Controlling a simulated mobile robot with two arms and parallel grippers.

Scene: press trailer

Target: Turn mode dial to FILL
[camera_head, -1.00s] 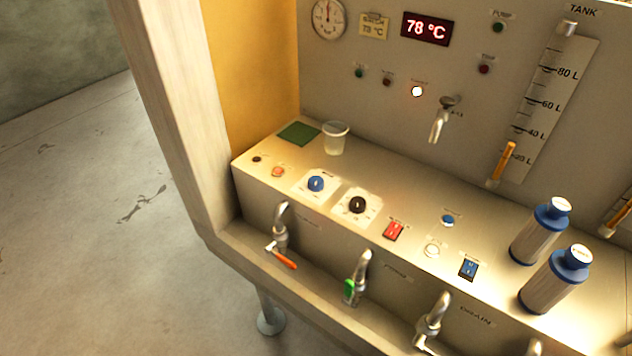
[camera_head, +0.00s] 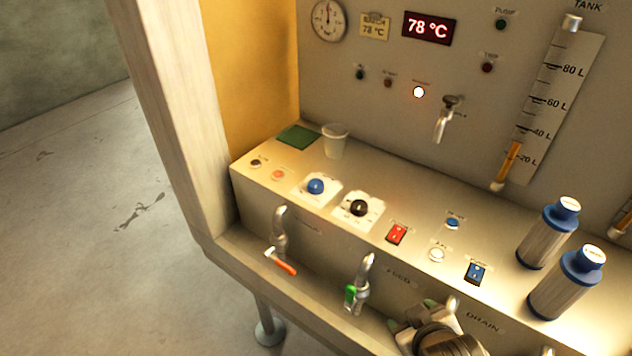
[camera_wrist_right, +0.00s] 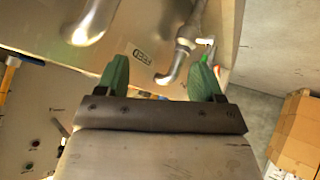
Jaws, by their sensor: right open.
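Two dials sit on white plates on the sloped counter in the head view: a blue knob (camera_head: 316,187) and a black knob (camera_head: 359,208) to its right. Their labels are too small to read, so I cannot tell which is the mode dial. My right gripper (camera_head: 412,314) is at the bottom of the head view, in front of the counter, below and to the right of both dials and apart from them. In the right wrist view its green fingers (camera_wrist_right: 160,78) are spread with nothing held between them. My left gripper is not in view.
Taps with an orange handle (camera_head: 282,264) and a green handle (camera_head: 350,297) stick out from the front. A red switch (camera_head: 396,234), a blue switch (camera_head: 475,273) and blue-capped bottles (camera_head: 548,232) stand right of the dials. A cup (camera_head: 335,141) stands behind them.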

